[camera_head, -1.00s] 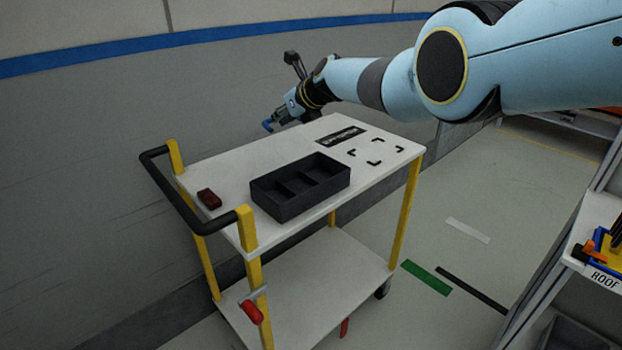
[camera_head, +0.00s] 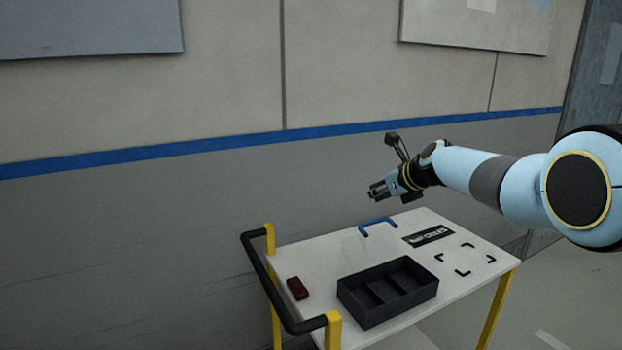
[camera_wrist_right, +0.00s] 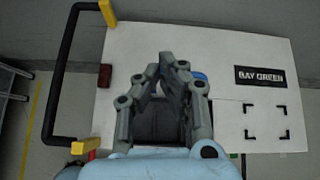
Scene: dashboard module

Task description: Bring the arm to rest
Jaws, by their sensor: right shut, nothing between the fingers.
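My right gripper (camera_head: 377,191) is shut and empty. It hangs above the far side of the white cart top (camera_head: 320,262), and its arm comes in from the right. In the right wrist view the closed fingers (camera_wrist_right: 167,60) cover part of the cart top. A blue handle-shaped part (camera_head: 378,225) stands on the cart top below the gripper, apart from it. In the wrist view it is mostly hidden behind the fingers. My left gripper is not in view.
A black divided tray (camera_head: 352,308) stands at the cart's front. A dark red block (camera_head: 297,288) lies near the black push handle (camera_head: 262,262). A black label (camera_head: 428,237) and corner marks are at the right. A wall rises behind.

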